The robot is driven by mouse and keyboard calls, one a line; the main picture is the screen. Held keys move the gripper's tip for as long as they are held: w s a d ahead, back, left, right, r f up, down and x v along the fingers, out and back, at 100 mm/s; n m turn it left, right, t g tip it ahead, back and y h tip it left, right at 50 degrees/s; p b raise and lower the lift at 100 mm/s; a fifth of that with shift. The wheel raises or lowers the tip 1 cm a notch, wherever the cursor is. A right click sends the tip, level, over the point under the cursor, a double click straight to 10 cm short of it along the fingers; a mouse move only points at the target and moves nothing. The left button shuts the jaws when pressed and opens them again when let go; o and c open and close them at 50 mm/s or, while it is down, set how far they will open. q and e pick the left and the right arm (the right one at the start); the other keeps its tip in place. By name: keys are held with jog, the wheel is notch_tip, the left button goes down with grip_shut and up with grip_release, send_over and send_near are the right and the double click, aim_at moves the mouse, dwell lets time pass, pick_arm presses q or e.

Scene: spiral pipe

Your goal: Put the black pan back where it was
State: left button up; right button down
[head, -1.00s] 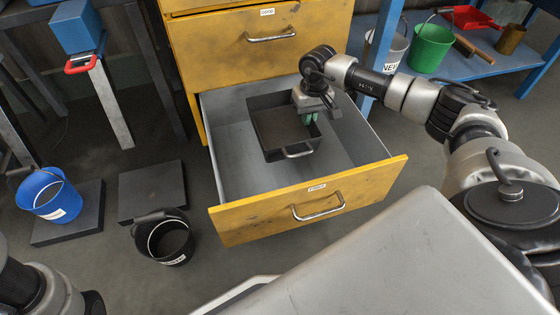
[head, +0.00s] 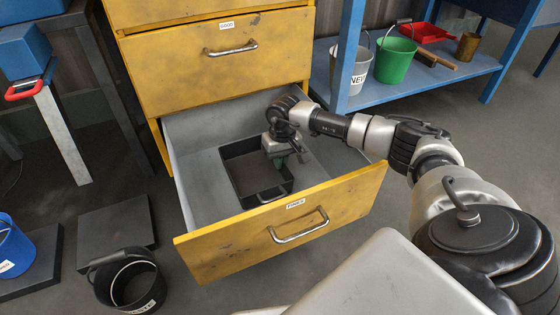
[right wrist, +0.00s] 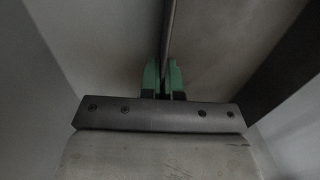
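My right gripper (head: 279,160) points down at the pan's right side. In the right wrist view its green fingertips (right wrist: 165,78) are closed on both sides of a thin upright wall (right wrist: 169,35), which appears to be the pan's side. Whether the pan touches the drawer floor cannot be told. My left gripper is not in view.
A closed yellow drawer (head: 202,60) is above the open one. A black bucket (head: 130,281) and a dark slab (head: 115,232) are on the floor at left. Grey (head: 349,78) and green (head: 394,60) buckets stand on the blue shelf (head: 444,68) at right.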

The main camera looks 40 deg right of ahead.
jog(key=shift+f, duration=0.1)
jog(key=c, duration=1.4)
grip_release()
jog(key=shift+o, duration=0.2)
